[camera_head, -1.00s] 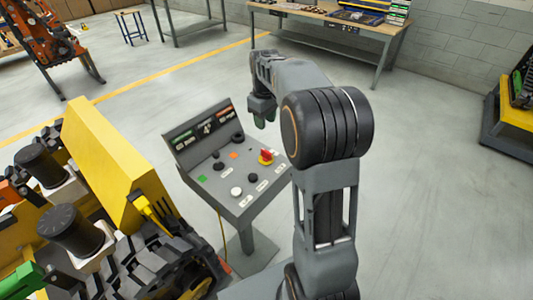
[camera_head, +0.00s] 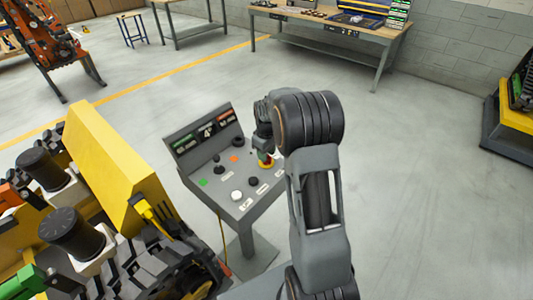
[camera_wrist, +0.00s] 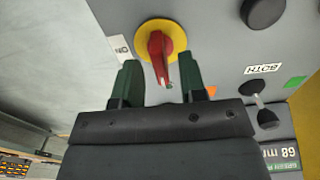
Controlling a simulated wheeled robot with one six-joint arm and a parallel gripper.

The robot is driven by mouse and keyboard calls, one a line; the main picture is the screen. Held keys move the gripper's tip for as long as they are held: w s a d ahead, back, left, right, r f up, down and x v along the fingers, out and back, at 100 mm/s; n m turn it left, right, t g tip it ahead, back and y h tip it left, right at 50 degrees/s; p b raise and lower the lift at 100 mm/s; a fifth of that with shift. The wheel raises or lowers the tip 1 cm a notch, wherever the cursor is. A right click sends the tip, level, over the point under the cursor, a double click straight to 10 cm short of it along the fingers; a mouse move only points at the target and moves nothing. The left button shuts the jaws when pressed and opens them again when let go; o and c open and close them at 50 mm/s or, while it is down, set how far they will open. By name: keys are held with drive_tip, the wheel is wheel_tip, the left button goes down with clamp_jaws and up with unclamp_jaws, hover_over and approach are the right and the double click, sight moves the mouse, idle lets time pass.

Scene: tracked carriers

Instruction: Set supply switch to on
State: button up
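The supply switch looks to be the red rotary knob on a yellow round plate (camera_wrist: 150,28), set in the grey console top. Its red handle (camera_wrist: 158,50) points down toward my gripper in the wrist view, leaning slightly right. A white ON label (camera_wrist: 120,48) sits left of the plate there. My gripper (camera_wrist: 161,76) is open, with one green fingertip on each side of the handle's end. I see gaps, and cannot tell the depth between them.
The console (camera_head: 240,205) carries several other buttons and knobs, including a white button (camera_head: 236,195). A tracked machine with a yellow panel (camera_head: 112,165) stands close on the left. A workbench (camera_head: 330,22) is at the back.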

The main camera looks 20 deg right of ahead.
drive_tip(key=shift+f, duration=0.35)
clamp_jaws()
